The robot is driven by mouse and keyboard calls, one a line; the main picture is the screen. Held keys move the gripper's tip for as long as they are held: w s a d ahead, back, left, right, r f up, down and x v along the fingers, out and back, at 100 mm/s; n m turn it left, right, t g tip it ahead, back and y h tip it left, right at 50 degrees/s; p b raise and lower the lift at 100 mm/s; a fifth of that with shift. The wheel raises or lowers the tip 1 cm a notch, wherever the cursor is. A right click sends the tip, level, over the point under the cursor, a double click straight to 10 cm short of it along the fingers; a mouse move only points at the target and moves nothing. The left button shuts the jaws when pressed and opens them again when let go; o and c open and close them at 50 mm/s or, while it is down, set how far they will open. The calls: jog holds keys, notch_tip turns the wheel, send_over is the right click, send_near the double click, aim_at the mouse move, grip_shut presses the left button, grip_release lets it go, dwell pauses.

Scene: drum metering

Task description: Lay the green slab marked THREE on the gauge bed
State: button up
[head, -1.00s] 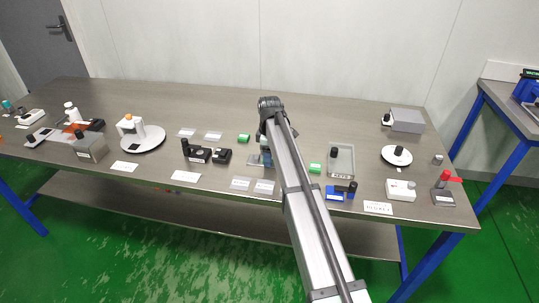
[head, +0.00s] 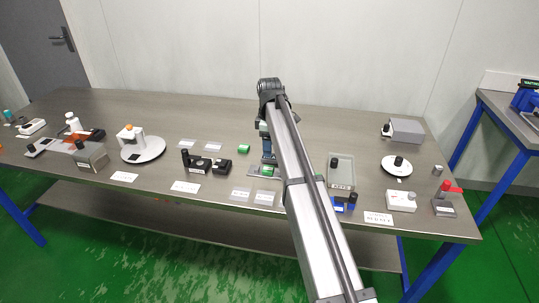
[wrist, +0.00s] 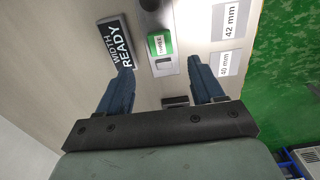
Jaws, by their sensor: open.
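The green slab (wrist: 159,43) has a white label that reads THREE in the wrist view. It lies flat on the pale grey gauge bed (wrist: 165,69), beside a black display (wrist: 114,42) that reads WIDTH READY. The slab also shows in the head view (head: 267,170), below my gripper (head: 268,157). In the wrist view my gripper (wrist: 160,66) is open and empty. Its two blue fingers stand apart, with the slab ahead of the gap and clear of both.
White cards reading 42 mm (wrist: 232,19) and 40 mm (wrist: 230,63) lie right of the bed. Another green slab (head: 244,148) lies behind it on the table. A grey tray (head: 341,172) stands to the right. My arm hides part of the table between.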

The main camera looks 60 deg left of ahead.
jog(key=shift+r, duration=1.2)
